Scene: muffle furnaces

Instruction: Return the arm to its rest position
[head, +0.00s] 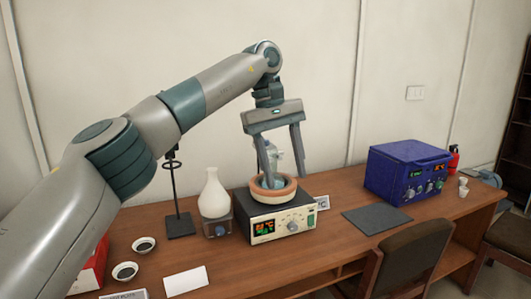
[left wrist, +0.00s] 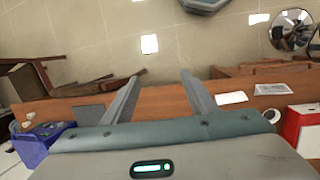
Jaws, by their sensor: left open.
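My left arm (head: 150,125) reaches in from the left across the head view. Its gripper (head: 285,180) hangs pointing down, with its two fingers spread apart and nothing visibly held. In the head view the fingers overlap a round brown-rimmed heating bowl (head: 264,195) on a black and cream control box (head: 282,226) with a lit display. A pale glass-like piece (head: 274,152) shows behind and between the fingers; its lower part is partly hidden. The left wrist view also shows the spread fingers (left wrist: 160,76), with floor and table edge beyond them. My right gripper is not in view.
A white flask (head: 214,195), a ring stand (head: 179,222) and small dishes (head: 143,245) stand left of the control box. A dark mat (head: 377,219) and a blue furnace (head: 408,172) are to the right. A chair (head: 400,262) is at the front edge.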

